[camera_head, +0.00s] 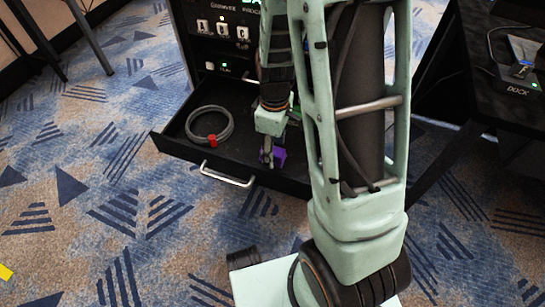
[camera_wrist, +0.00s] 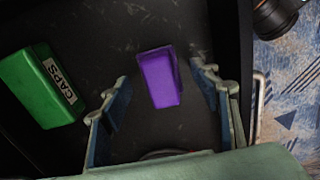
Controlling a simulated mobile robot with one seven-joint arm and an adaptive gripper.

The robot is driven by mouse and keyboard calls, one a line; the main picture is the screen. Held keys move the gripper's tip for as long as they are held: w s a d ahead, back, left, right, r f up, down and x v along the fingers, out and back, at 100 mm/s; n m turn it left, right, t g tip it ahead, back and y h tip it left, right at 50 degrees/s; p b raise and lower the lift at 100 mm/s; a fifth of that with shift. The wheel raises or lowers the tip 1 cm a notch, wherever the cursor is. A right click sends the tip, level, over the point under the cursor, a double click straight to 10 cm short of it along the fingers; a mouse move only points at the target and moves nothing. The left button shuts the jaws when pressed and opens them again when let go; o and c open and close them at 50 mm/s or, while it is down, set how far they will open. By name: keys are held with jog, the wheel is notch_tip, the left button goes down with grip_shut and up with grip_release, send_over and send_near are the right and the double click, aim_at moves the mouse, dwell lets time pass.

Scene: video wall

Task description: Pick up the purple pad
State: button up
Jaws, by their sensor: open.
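The purple pad (camera_wrist: 160,80) is a small purple block lying on the dark floor of an open drawer (camera_head: 165,146). In the wrist view it sits between the two fingers of my gripper (camera_wrist: 160,100), with a gap on each side. In the head view the purple pad (camera_head: 279,157) shows just beside the fingertips of my gripper (camera_head: 268,155) and is partly hidden by them. My gripper is open and reaches down into the drawer. I cannot tell its exact height above the drawer floor.
A green block labelled CAPS (camera_wrist: 45,85) lies left of my gripper in the drawer. A coiled grey cable (camera_head: 210,125) with a red piece (camera_head: 212,139) lies at the drawer's left. The drawer's front has a metal handle (camera_head: 227,175). A black table (camera_head: 510,70) stands at right.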

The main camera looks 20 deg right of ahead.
jog(key=shift+f, duration=0.75)
jog(key=shift+r, duration=0.1)
jog(key=shift+c, duration=0.4)
jog(key=c, duration=1.1)
jog(key=shift+r, duration=0.1)
